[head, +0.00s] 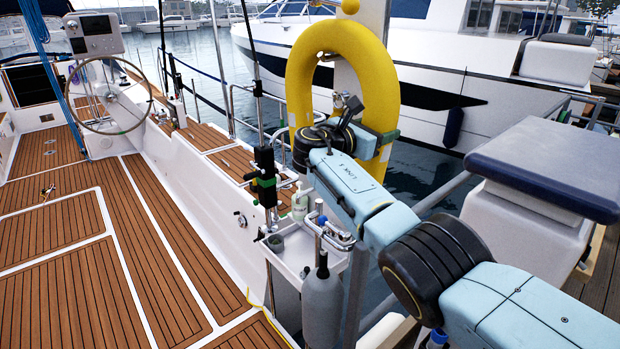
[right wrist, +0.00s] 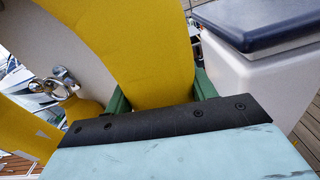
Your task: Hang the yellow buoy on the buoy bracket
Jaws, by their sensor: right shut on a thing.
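The yellow buoy (head: 381,80) is a horseshoe shape, upright with its arch at the top in the head view. My right gripper (head: 384,142) is shut on its right leg, low down. In the right wrist view the leg (right wrist: 150,45) passes between the green fingers of the gripper (right wrist: 161,92). A pale post (head: 346,77) shows through the opening of the buoy, with a shiny metal fitting (head: 347,104) on it, which may be the buoy bracket. The fitting also shows in the right wrist view (right wrist: 64,80). I cannot tell whether the buoy touches it. My left gripper is out of view.
A blue-topped white box (head: 548,165) stands on the right. Wooden deck (head: 70,240) lies to the left, with a steering wheel (head: 112,95) behind. Water and a moored boat lie beyond.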

